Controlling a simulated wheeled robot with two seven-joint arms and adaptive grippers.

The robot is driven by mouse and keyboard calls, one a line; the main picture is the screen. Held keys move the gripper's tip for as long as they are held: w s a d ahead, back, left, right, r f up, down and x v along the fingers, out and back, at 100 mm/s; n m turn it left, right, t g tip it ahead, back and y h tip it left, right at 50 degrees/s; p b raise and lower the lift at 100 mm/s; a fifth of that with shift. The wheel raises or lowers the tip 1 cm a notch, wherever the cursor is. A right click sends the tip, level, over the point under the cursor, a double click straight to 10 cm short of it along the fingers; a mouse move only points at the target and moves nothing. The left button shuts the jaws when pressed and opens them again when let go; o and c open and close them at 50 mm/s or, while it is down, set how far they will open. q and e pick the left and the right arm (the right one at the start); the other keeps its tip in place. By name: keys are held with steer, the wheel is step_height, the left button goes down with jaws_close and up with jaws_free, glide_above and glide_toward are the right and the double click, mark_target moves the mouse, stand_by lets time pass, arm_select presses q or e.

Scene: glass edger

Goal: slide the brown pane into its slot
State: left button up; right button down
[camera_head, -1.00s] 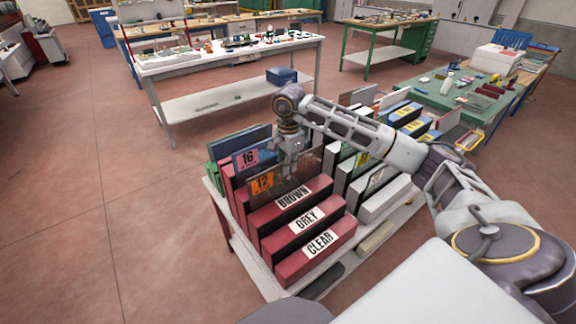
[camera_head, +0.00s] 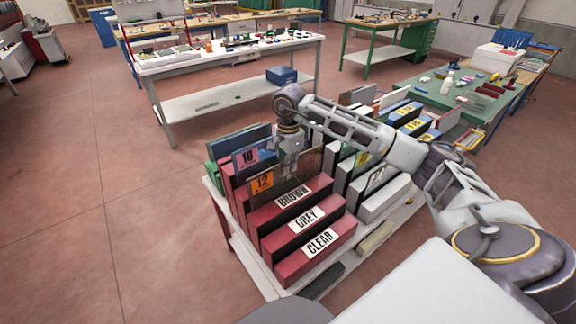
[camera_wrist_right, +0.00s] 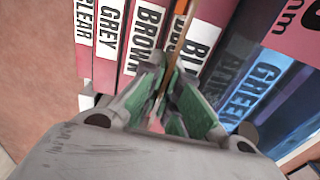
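The brown pane (camera_head: 315,163) stands upright, with an orange "12" label on its left end. It stands in the red rack (camera_head: 275,216), just behind the block marked BROWN; its lower edge is hidden. My right gripper (camera_head: 291,168) is at the pane's top edge, pointing down. In the right wrist view the pane is a thin brown edge (camera_wrist_right: 178,48) running between the green-padded fingers (camera_wrist_right: 172,100). The fingers look spread, with a narrow gap around the pane. My left gripper is not in view.
A pane with a purple label (camera_head: 249,158) stands close behind the brown pane. Blocks marked GREY and CLEAR (camera_head: 319,242) lie in front. White and blue racks (camera_head: 407,112) stand to the right. Red floor is open at left.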

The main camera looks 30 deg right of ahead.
steer(key=shift+f, duration=0.15)
stand_by(0.3)
steer(key=c, duration=2.1)
jaws_free()
steer(key=o, duration=0.5)
steer(key=shift+o, duration=0.2)
steer(key=shift+f, duration=0.1)
steer(key=shift+s+r, duration=0.1)
steer(key=shift+r, duration=5.95)
